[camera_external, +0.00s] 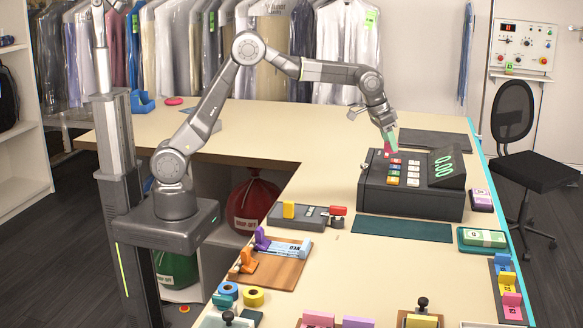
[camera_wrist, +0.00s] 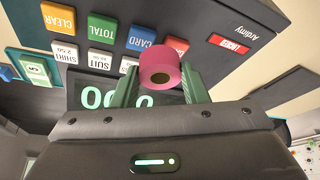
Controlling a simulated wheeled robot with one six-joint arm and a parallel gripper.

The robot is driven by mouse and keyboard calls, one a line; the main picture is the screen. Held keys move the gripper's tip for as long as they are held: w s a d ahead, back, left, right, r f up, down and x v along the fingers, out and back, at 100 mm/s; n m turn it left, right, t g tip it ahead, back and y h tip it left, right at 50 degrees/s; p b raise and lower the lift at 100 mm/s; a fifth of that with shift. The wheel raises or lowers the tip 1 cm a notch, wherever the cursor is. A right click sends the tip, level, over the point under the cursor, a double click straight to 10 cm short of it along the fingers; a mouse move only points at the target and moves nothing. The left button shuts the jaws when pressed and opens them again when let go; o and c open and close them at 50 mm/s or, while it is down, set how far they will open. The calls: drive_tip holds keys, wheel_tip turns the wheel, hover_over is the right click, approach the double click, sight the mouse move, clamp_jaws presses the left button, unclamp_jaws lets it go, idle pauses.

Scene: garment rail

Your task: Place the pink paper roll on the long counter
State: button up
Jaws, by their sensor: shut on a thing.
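The pink paper roll (camera_wrist: 168,77) sits between the green fingers of my gripper (camera_wrist: 162,76) in the wrist view, its round end with a brown core facing the camera. My gripper is shut on it. In the external view my gripper (camera_external: 388,143) is over the left part of the dark cash register (camera_external: 408,201), and a bit of the roll's pink (camera_external: 386,153) shows at the fingertips. I cannot tell the exact gap between roll and register. The long counter (camera_external: 340,262) is cream-coloured and runs toward the front.
A wooden clipboard (camera_external: 275,268), yellow tape roll (camera_external: 253,297) and cash tray (camera_external: 482,239) also stand on the counter. Bare counter shows between them.

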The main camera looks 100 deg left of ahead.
drive_tip(key=s+a+n+y, duration=0.1)
drive_tip(key=s+a+n, duration=0.15)
drive_tip(key=a, duration=0.65)
drive_tip(key=s+a+n, duration=0.1)
drive_tip(key=s+a, duration=0.3)
drive_tip(key=a, duration=0.5)
drive_tip(key=n+g, duration=0.1)
drive_tip(key=n, duration=0.2)
hover_over(361, 156)
drive_tip(key=d, duration=0.1)
drive_tip(key=shift+m+g+y, duration=0.25)
drive_tip(key=shift+g+y, duration=0.05)
drive_tip(key=f, duration=0.4)
drive_tip(key=f+p, duration=0.1)
drive_tip(key=f, duration=0.4)
drive_tip(key=s+f+p, duration=0.1)
drive_tip(key=f, duration=0.4)
drive_tip(key=shift+d+f, duration=0.15)
drive_tip(key=shift+d, duration=0.1)
drive_tip(key=shift+f, duration=0.3)
drive_tip(key=shift+w+f+b, duration=0.1)
drive_tip(key=shift+f+b, duration=0.2)
drive_tip(key=o, duration=1)
drive_tip(key=shift+r, duration=0.1)
drive_tip(key=shift+c, duration=0.2)
